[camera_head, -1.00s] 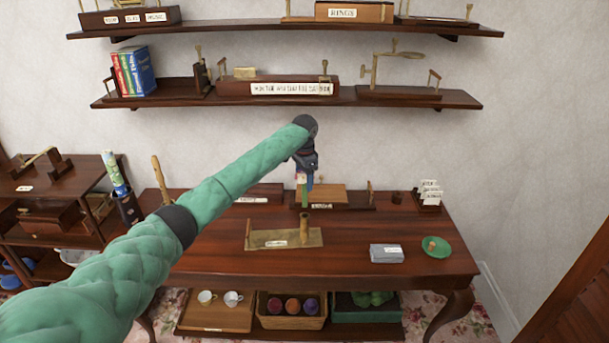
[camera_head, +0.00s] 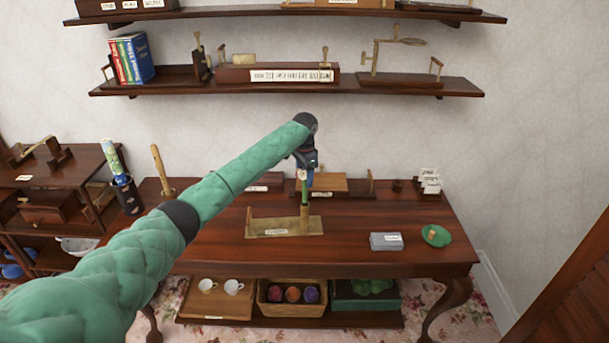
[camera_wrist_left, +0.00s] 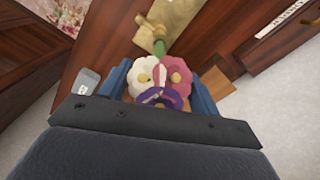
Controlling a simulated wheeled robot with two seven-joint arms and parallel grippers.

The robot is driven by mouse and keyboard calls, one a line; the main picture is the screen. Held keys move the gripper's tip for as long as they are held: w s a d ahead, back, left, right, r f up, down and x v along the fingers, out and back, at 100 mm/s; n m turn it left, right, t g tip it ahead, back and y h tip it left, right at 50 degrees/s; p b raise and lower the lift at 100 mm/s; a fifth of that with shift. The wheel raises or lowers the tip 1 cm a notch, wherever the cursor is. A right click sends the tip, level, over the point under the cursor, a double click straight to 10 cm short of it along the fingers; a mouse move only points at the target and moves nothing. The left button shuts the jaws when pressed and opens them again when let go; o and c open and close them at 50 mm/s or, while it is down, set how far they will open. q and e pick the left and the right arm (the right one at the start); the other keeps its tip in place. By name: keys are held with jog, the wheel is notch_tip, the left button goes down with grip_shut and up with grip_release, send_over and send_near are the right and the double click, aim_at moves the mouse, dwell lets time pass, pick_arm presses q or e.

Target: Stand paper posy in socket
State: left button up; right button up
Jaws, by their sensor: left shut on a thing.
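The paper posy has white, pink and purple flowers (camera_wrist_left: 160,80) and a green stem (camera_head: 304,192). My left gripper (camera_head: 305,174) is shut on it, near the flower heads; it also shows in the left wrist view (camera_wrist_left: 160,88). The posy is about upright, stem down. The socket is a short brass post (camera_head: 305,217) at the right part of a flat brass plate (camera_head: 265,228) with a label, on the table. The stem's lower end meets the post's top in the head view; I cannot tell whether it is inside. My right gripper is out of view.
On the table (camera_head: 345,255) stand wooden label blocks (camera_head: 328,183) behind the plate, a grey box (camera_head: 386,241) and a green dish (camera_head: 436,236) to the right. A wooden peg (camera_head: 160,170) stands at the left back. Wall shelves hang above my arm.

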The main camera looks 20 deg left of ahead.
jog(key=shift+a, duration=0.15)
pick_arm(q)
jog(key=shift+p, duration=0.75)
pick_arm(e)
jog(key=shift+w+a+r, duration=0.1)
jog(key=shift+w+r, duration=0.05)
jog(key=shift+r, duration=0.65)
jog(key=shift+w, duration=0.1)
pick_arm(q)
jog(key=shift+p, duration=0.35)
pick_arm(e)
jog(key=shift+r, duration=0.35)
